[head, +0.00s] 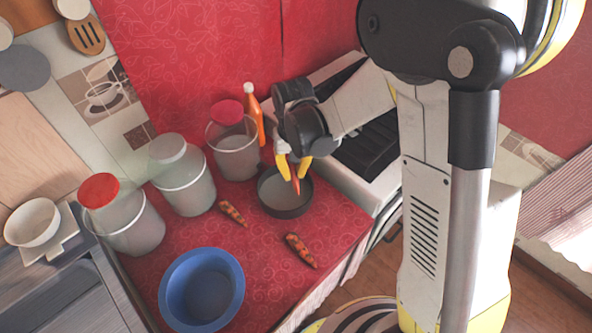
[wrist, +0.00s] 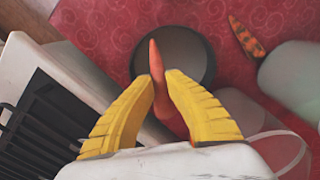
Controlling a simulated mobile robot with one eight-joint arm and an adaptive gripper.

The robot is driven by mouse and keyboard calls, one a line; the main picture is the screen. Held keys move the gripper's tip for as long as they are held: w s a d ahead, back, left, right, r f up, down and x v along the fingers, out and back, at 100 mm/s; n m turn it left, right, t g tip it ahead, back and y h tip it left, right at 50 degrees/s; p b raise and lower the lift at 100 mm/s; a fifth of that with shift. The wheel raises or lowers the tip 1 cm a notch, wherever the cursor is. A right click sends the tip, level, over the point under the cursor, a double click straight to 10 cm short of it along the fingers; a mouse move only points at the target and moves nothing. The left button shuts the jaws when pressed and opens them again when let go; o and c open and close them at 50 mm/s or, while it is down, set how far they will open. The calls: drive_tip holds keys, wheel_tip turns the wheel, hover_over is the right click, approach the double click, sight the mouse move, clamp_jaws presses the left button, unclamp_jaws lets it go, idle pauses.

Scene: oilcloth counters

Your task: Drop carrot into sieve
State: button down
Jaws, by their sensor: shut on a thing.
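My gripper (head: 294,172), with yellow fingers, is shut on an orange carrot (head: 297,187). In the wrist view the carrot (wrist: 155,60) stands out between the fingertips (wrist: 159,82), its tip pointing away from my gripper. A round dark-rimmed vessel with a grey inside, which looks like the sieve (head: 272,200), sits on the red counter beneath my gripper. In the wrist view the carrot overlaps the sieve (wrist: 188,48); its height above it is hard to tell. Two spotted carrot-like things lie on the cloth, one left of the sieve (head: 232,213) and one in front (head: 301,250).
A blue bowl (head: 238,289) stands at the front. Lidded translucent containers (head: 130,228), (head: 183,183), (head: 234,155) line the left and back. An orange bottle (head: 253,112) stands behind the sieve. A stove (head: 361,140) is at the right.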

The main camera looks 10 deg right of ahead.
drive_tip(key=shift+w+f, duration=0.1)
drive_tip(key=shift+f, duration=0.15)
drive_tip(key=shift+s+a+f+b, duration=0.1)
drive_tip(key=shift+s+f+b, duration=0.15)
drive_tip(key=shift+b, duration=0.1)
drive_tip(key=b, duration=0.3)
hover_over(293, 198)
wheel_tip(293, 198, down, 5)
drive_tip(key=shift+r, duration=0.1)
drive_tip(key=c, duration=1.5)
unclamp_jaws()
drive_tip(key=shift+o, duration=0.2)
wheel_tip(293, 198, up, 12)
